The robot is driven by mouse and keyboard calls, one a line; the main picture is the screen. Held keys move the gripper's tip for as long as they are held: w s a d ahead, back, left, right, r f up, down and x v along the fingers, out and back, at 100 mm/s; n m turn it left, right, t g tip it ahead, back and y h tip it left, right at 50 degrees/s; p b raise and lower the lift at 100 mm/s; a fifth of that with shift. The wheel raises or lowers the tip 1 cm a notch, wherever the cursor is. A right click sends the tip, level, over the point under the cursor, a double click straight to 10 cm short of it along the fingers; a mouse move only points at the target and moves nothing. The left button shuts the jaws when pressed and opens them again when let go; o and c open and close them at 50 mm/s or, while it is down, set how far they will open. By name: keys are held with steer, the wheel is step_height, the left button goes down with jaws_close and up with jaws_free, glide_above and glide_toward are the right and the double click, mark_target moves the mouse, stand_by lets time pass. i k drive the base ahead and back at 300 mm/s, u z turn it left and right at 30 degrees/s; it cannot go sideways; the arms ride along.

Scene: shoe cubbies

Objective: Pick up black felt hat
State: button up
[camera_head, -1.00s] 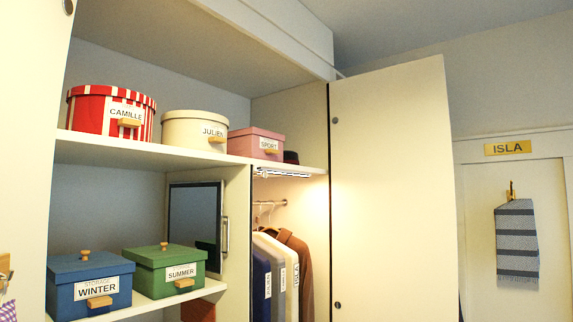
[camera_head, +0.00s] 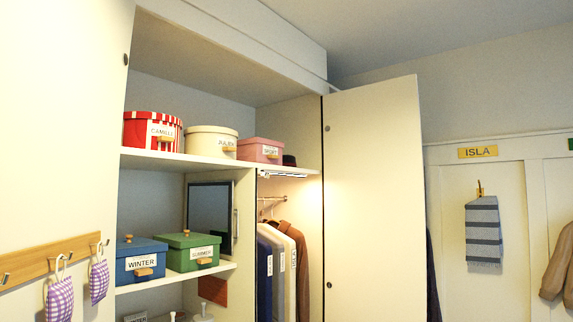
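A small black object (camera_head: 289,160), which looks like the black felt hat, sits on the upper shelf at its right end. It is just right of the pink box and partly hidden by it, so only a dark rounded part shows. My gripper is not in view.
The upper shelf (camera_head: 215,162) also holds a red striped box (camera_head: 138,131), a cream box (camera_head: 203,142) and the pink box (camera_head: 260,150). A blue box (camera_head: 138,262) and a green box (camera_head: 192,254) stand below. An open cabinet door (camera_head: 372,200) stands right of the hat.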

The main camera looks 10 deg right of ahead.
mark_target(288, 160)
steer(key=k, duration=0.55)
steer(key=z, duration=0.5)
steer(key=i, duration=2)
steer(key=u, duration=0.55)
steer(key=i, duration=0.6)
steer(key=u, duration=0.25)
